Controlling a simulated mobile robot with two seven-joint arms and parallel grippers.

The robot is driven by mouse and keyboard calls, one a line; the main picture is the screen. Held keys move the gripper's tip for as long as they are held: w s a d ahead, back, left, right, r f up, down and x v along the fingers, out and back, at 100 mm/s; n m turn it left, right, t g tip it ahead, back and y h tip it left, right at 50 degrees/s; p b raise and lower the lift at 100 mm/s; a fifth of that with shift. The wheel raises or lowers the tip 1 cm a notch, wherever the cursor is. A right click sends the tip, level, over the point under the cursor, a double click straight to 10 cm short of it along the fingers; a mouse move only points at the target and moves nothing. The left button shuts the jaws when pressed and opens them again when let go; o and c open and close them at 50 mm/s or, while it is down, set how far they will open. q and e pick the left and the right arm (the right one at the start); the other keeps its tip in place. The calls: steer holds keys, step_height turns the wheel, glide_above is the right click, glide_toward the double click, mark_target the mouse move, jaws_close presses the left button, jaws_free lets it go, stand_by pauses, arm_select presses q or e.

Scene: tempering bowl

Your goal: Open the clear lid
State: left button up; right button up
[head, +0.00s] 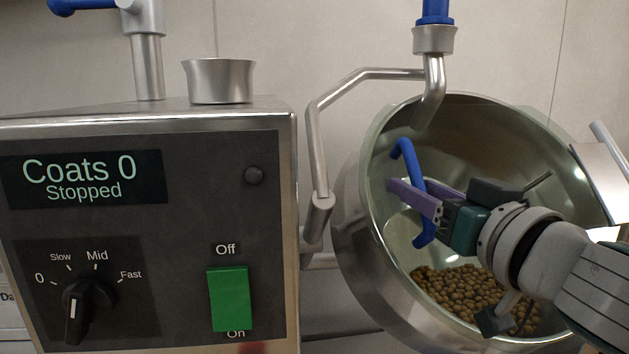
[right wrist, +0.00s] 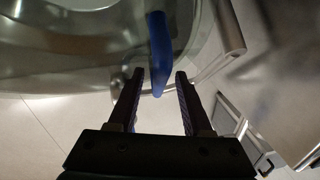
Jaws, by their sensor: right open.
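The clear lid (right wrist: 95,72) lies across the mouth of the steel bowl (head: 352,215) and looks closed. Its blue bar handle (head: 405,155) stands out from the lid on the bowl's left side. My right gripper (head: 408,197) comes in from the right in front of the lid. Its purple fingers are open and reach to the handle, hiding part of its middle. In the right wrist view the blue handle (right wrist: 158,60) runs between the two open fingertips, with a gap on each side. My left gripper is not in view.
Brown round pieces (head: 465,292) lie in the bowl's bottom. A control box (head: 150,235) reading "Coats 0, Stopped" stands at the left, with a knob (head: 83,305) and green switch (head: 229,298). A bent steel pipe (head: 318,140) passes between box and bowl.

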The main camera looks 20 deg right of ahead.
steer(key=shift+w, duration=0.3)
jaws_close()
stand_by(0.3)
stand_by(1.0)
